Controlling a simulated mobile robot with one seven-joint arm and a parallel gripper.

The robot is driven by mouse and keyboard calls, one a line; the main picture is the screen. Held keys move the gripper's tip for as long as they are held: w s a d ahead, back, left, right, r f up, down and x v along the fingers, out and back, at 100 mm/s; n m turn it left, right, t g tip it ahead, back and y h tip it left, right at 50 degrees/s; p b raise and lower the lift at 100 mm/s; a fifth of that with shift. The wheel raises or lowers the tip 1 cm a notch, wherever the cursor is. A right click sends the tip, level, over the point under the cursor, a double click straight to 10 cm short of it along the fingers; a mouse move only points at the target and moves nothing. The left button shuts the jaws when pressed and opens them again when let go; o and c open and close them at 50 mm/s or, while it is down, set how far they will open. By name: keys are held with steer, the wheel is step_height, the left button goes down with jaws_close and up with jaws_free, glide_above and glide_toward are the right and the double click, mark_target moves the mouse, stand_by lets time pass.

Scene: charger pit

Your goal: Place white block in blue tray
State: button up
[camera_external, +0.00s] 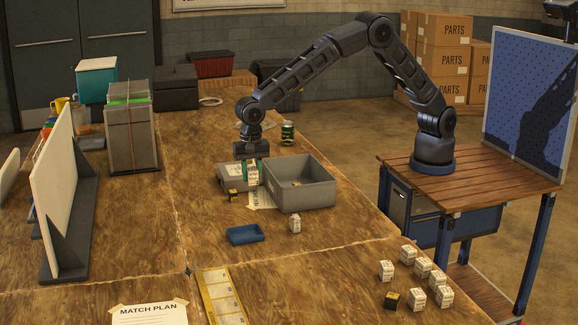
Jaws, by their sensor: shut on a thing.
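My gripper (251,173) is shut on a white block (253,174) with dark print. It holds the block over the lid side of the grey bin (303,195); whether the block touches anything below cannot be told. The blue tray (245,235) lies on the wooden table, nearer the camera than my gripper, and looks empty. Another white block (295,224) stands on the table to the right of the tray. Several more white blocks (417,270) stand in a group at the lower right.
A small dark and yellow block (232,195) lies near the grey lid (232,178), and another (391,300) sits by the white group. A paper note (262,200) lies beside the bin. The table left of the tray is clear.

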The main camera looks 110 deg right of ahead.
mark_target(245, 236)
steer(key=w+f, duration=0.1)
steer(key=f, duration=0.5)
steer(key=w+f, duration=0.1)
steer(key=f, duration=0.6)
steer(key=w+d+f, duration=0.1)
steer(key=f, duration=0.6)
steer(key=shift+f, duration=0.15)
steer(key=o, duration=1)
steer(key=shift+c, duration=0.2)
